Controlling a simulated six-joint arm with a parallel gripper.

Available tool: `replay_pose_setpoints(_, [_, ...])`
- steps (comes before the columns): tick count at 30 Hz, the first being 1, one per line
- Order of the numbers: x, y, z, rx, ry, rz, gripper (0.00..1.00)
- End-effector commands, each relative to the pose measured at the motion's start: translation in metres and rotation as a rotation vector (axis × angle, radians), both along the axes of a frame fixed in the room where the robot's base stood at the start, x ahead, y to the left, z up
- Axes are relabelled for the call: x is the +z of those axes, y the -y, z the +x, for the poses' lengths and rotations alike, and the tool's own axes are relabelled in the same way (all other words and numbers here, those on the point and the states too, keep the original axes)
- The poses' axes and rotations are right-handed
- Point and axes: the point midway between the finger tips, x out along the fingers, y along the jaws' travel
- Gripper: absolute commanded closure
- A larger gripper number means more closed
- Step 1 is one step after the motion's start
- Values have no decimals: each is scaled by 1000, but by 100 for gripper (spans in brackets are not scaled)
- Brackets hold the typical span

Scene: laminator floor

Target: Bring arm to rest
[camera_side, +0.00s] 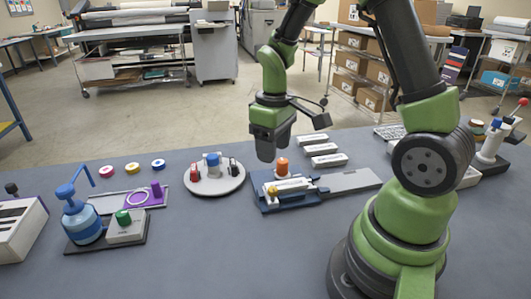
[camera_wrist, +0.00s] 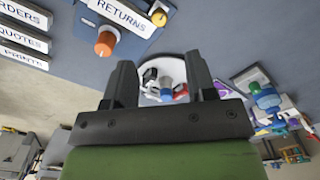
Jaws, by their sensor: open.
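My gripper (camera_side: 266,156) hangs from my green and black arm above the grey table, pointing down. In the side view its tips appear just left of and above an orange knob (camera_side: 282,165). In the wrist view my gripper (camera_wrist: 161,68) has two dark fingers spread apart with nothing held between them. The round white turntable (camera_wrist: 145,99) with a blue knob (camera_wrist: 165,68) shows beyond the fingers, apart from them. The orange knob also shows at upper left in the wrist view (camera_wrist: 105,43), clear of the fingers.
The orange knob is by a blue base (camera_side: 270,207) with a bar labelled "RETURNS" (camera_wrist: 121,13). Several labelled bars (camera_side: 319,149) lie behind it. A blue pump bottle (camera_side: 84,225) and tape rolls (camera_side: 132,168) are left. The front middle of the table is clear.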

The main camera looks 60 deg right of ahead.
Motion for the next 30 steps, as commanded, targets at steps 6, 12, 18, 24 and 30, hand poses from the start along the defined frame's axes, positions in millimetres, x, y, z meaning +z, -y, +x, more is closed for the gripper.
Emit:
replay_pose_setpoints(6, [48,-20,-6,-71,124,1,49])
replay_pose_setpoints(12, [108,-54,-34,-184,306,55,49])
replay_pose_setpoints(18, [146,-82,-74,-280,467,162,49])
replay_pose_setpoints(24, [160,-98,-104,-335,558,260,49])
replay_pose_setpoints(30, [162,-102,-113,-353,582,292,49])
